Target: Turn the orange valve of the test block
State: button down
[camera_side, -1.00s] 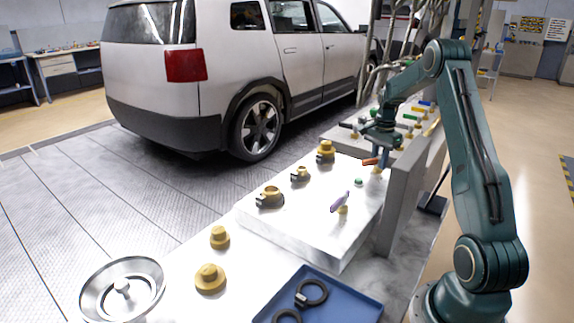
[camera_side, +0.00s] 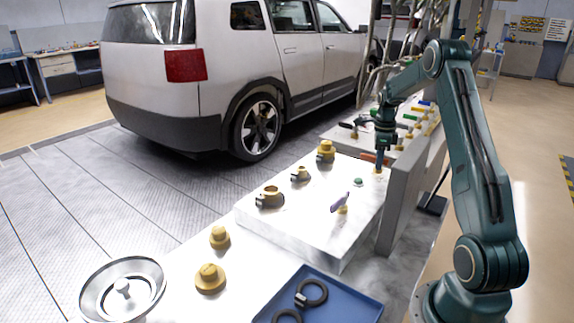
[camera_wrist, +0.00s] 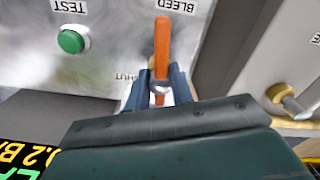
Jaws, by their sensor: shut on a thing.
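The orange valve handle (camera_wrist: 162,45) runs up and down in the wrist view, beside an upside-down BLEED label. It shows in the side view as a short orange bar (camera_side: 368,156), partly hidden by my gripper. My gripper (camera_wrist: 160,88) points down and is shut on the handle, with one finger on each side of it. In the side view my gripper (camera_side: 379,168) is at the far right end of the white test block (camera_side: 310,225). The valve's stem is mostly hidden.
A green button (camera_wrist: 72,41) marked TEST sits left of the valve. A purple lever (camera_side: 340,202) stands nearer on the block. Brass fittings (camera_side: 270,197) line its left side. A grey upright panel (camera_side: 400,195) stands close on the right. A blue tray (camera_side: 345,295) holds black rings.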

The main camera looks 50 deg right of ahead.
jog(key=shift+r+m, duration=0.1)
jog(key=shift+m, duration=0.4)
jog(key=c, duration=1.2)
grip_release()
notch_tip(320, 180, up, 14)
jog(key=shift+a, duration=0.1)
